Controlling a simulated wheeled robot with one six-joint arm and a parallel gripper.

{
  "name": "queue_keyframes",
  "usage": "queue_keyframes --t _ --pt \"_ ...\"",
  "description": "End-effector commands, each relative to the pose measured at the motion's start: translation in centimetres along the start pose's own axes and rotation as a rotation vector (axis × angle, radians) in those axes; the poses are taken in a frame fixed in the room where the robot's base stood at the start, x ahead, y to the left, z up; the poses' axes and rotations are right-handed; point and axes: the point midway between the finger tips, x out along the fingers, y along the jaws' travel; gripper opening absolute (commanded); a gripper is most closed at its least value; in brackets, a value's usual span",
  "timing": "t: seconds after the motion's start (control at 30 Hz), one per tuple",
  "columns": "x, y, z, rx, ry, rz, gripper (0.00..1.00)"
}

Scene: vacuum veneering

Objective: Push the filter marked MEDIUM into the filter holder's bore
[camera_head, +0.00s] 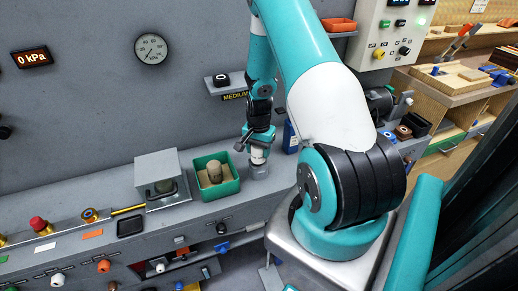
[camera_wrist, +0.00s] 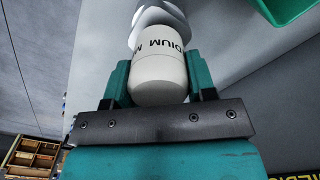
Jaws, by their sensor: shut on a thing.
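The white filter (camera_wrist: 158,80) shows part of its black lettering, "DIUM M", in the wrist view. My gripper (camera_head: 258,143) is shut on it, with one teal finger on each side. In the head view the filter (camera_head: 257,157) points down from my gripper, upright or nearly so. The grey round filter holder (camera_head: 258,172) stands on the bench directly below it. In the wrist view the filter's far end meets the holder's pale ring (camera_wrist: 150,14). The bore is hidden, so I cannot tell how deep the filter sits.
A green bin (camera_head: 228,187) with a beige cylinder (camera_head: 214,171) in it stands close left of the holder. A grey stand (camera_head: 168,195) is further left. A small wall shelf (camera_head: 222,88) labelled MEDIUM is above. A blue object (camera_head: 290,137) stands to the right.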

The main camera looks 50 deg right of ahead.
Motion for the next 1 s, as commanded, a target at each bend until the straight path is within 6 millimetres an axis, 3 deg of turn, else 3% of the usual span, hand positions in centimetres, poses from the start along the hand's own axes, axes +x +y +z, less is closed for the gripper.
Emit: queue_keyframes --t 0.3,0.33,0.43,0.77,0.87,1.0 --pt "0.9 0.0 0.0 0.0 0.0 0.0 0.23" --pt "0.8 0.0 0.0 0.0 0.0 0.0 0.58" --pt "0.7 0.0 0.0 0.0 0.0 0.0 0.81" --pt "0.5 0.0 0.0 0.0 0.001 0.0 0.81" --pt "-0.5 -0.1 -0.1 0.0 0.003 -0.002 0.81" --pt "-3.3 -0.1 -0.1 0.0 0.005 -0.004 0.81"
